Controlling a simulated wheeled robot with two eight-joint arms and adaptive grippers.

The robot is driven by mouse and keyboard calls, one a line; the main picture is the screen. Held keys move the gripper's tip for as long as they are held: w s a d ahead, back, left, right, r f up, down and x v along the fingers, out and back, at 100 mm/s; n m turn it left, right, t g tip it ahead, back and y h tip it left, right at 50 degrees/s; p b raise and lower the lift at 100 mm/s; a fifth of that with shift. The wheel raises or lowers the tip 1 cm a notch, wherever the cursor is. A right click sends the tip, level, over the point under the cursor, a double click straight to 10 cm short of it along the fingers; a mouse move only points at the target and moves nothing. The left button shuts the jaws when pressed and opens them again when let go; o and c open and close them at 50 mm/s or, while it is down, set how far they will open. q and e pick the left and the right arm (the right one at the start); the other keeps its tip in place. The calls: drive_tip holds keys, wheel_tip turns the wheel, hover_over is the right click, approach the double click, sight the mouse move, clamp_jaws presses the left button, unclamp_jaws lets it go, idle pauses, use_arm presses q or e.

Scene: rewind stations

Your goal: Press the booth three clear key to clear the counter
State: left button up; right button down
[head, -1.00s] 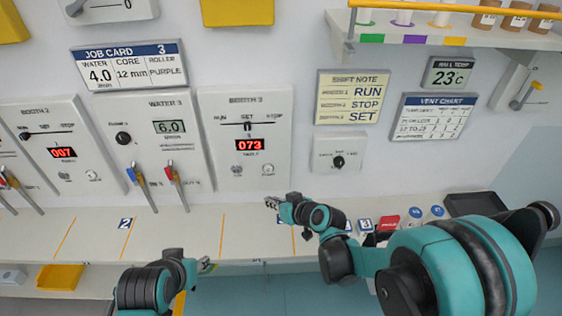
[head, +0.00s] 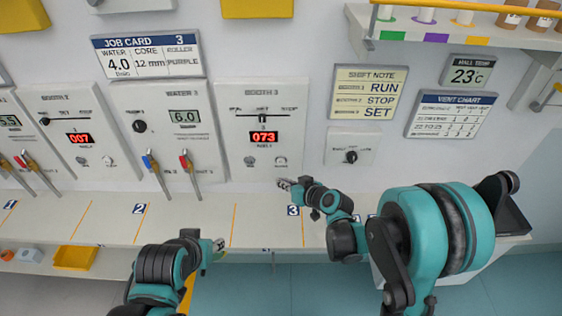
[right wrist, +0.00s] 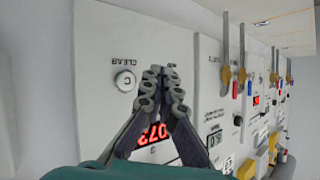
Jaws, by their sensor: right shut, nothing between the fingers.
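The booth three panel (head: 248,110) is on the wall, its red counter (head: 263,137) reading 073. The clear key (head: 281,161) is a pale round button at the panel's lower right; the right wrist view shows it marked C under an upside-down CLEAR label (right wrist: 125,81). My right gripper (head: 283,183) is shut and empty, just below the clear key in the head view. In the right wrist view its fingertips (right wrist: 165,72) are to the right of the key, apart from it in the picture. My left gripper (head: 219,245) is low at the shelf's front edge; its fingers are too small to read.
A dark round knob (head: 250,161) is left of the clear key. The water panel (head: 170,140) with blue and red levers is further left. A small knob box (head: 351,147) is to the right. The white ledge (head: 185,220) below is mostly clear.

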sight(281, 161)
drive_tip(key=shift+w, duration=2.9)
drive_tip(key=shift+w, duration=0.2)
drive_tip(key=shift+w, duration=0.25)
drive_tip(key=shift+w, duration=0.35)
drive_tip(key=shift+b, duration=0.3)
drive_tip(key=shift+s, duration=0.8)
drive_tip(key=shift+s, duration=0.1)
